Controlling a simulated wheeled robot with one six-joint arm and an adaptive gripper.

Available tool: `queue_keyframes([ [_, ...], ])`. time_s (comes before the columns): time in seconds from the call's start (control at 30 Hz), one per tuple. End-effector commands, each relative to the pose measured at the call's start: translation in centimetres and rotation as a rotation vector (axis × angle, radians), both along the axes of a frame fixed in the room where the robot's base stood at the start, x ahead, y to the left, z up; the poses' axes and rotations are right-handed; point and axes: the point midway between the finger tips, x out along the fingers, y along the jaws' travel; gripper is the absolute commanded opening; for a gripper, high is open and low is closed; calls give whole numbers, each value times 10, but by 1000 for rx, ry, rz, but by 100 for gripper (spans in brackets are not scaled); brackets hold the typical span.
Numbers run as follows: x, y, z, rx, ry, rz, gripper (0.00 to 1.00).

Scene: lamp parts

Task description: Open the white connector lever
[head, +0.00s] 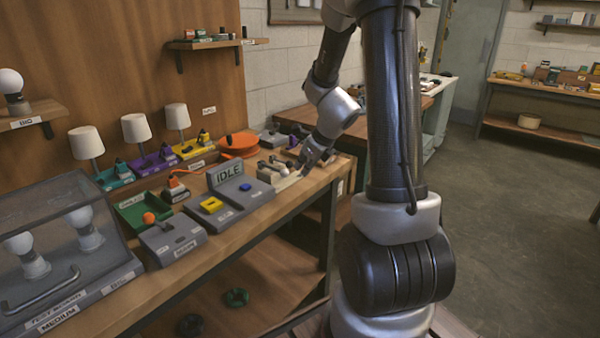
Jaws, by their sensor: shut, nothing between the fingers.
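A small pale connector block (268,174) with grey knobs sits on the wooden bench, toward its right end. A flat whitish piece (288,182) lies at its right side; whether this is the white lever is too small to tell. My gripper (306,170) points down and left, close beside the pale block at its right. The fingers look closed with nothing between them. I cannot tell whether the fingertips touch the block or the whitish piece. My gripper partly hides the bench behind it.
An orange cable coil (238,143) lies behind. Lamps on coloured bases (153,160) line the back. A clear-lidded bulb case (65,245) fills the near left. The bench's front edge is close.

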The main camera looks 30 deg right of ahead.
Motion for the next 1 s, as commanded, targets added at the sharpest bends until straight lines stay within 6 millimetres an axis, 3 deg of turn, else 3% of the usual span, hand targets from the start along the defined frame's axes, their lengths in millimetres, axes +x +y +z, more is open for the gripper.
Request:
queue_keyframes([
  [0.13, -9, -2, 14, -1, 0, 0, 0],
  [0.47, -6, -1, 9, 1, 2, -1, 0],
  [1.0, 39, 7, -63, 1, 2, -1, 0],
])
